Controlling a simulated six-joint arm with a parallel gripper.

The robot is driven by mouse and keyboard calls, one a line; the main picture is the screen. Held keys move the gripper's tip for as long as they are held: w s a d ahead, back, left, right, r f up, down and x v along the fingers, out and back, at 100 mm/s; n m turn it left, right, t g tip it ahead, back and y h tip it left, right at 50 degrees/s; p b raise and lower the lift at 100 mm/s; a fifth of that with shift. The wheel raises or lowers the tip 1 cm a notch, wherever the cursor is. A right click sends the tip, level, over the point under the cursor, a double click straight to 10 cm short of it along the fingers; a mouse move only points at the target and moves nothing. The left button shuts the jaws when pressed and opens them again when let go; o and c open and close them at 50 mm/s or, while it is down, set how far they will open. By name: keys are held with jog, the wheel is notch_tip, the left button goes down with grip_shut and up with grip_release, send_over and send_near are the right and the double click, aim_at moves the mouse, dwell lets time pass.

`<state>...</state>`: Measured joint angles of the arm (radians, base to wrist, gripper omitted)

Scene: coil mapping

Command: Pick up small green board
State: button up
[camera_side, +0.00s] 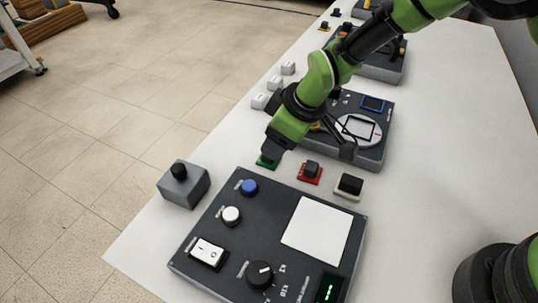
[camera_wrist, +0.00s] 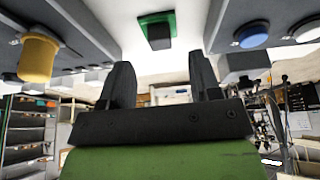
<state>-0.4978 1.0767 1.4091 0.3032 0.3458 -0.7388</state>
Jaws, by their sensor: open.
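The small green board (camera_wrist: 145,20) lies flat on the white table with a black block on it. In the side view the green board (camera_side: 263,164) shows just below the end of my arm, which hides part of it. My gripper (camera_wrist: 163,72) is open and empty in the wrist view. The green board is ahead of its two black fingers, apart from them, and lines up roughly with the gap between them.
Close by on the table are a red board (camera_side: 310,172) and a black-topped block (camera_side: 349,186). The near control panel (camera_side: 268,228) and the far device (camera_side: 371,151) flank the gap. A grey box with a black knob (camera_side: 184,188) stands left.

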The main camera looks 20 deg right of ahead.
jog(key=shift+x, duration=2.35)
jog(key=c, duration=0.7)
